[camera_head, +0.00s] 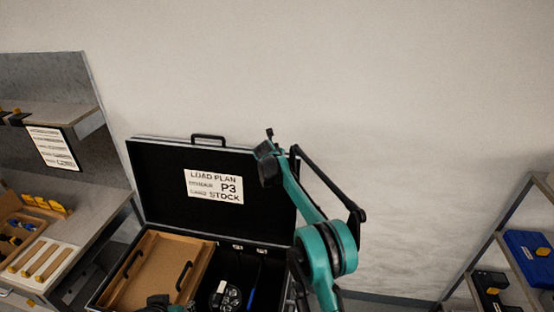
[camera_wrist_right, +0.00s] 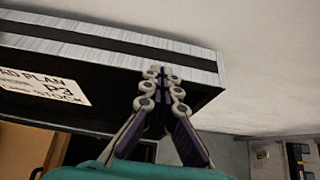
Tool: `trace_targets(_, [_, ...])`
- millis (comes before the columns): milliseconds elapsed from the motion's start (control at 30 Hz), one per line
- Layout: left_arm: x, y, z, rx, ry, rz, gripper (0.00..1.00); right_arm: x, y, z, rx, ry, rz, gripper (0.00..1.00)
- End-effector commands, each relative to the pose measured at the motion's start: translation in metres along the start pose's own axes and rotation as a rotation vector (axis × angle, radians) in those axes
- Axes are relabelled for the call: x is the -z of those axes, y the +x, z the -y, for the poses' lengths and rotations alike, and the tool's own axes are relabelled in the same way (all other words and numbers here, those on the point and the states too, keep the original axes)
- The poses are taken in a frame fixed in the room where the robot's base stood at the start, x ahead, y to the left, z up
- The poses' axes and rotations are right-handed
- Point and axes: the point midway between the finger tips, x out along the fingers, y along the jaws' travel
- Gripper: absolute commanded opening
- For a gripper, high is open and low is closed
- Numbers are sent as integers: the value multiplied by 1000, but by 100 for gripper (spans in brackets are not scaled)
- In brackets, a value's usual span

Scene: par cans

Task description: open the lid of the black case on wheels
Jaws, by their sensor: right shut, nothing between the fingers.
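The black case (camera_head: 225,240) stands with its lid (camera_head: 160,175) raised, roughly upright against the wall side. The lid has a handle on its top edge and a white "LOAD PLAN P3 STOCK" label inside. My right gripper (camera_head: 268,145) is at the lid's upper right corner, its fingers together and empty. In the right wrist view the closed fingertips (camera_wrist_right: 162,74) overlap the silver-edged lid (camera_wrist_right: 120,52) near its corner; I cannot tell whether they touch. A dark part at the head view's bottom edge seems to be my left gripper (camera_head: 158,301); its fingers are unclear.
Inside the case are a wooden tray (camera_head: 150,262) with black handles and a round dark lamp-like item (camera_head: 229,297). A workbench (camera_head: 90,225) stands left, with a wooden rack (camera_head: 45,262). A shelf with a blue box (camera_head: 530,255) stands right. The wall is close behind.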

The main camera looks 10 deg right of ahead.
Motion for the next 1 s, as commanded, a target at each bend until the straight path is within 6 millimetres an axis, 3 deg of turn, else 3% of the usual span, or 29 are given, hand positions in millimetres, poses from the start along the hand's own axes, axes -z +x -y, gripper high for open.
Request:
trace_targets(633, [0,0,0,0,0,0,36,-2,-2,-1,-1,0,0,0])
trace_targets(767, [0,0,0,0,0,0,36,-2,-18,-1,-1,-1,0,0])
trace_targets(1000, [0,0,0,0,0,0,36,-1,-66,-1,-2,0,0,0])
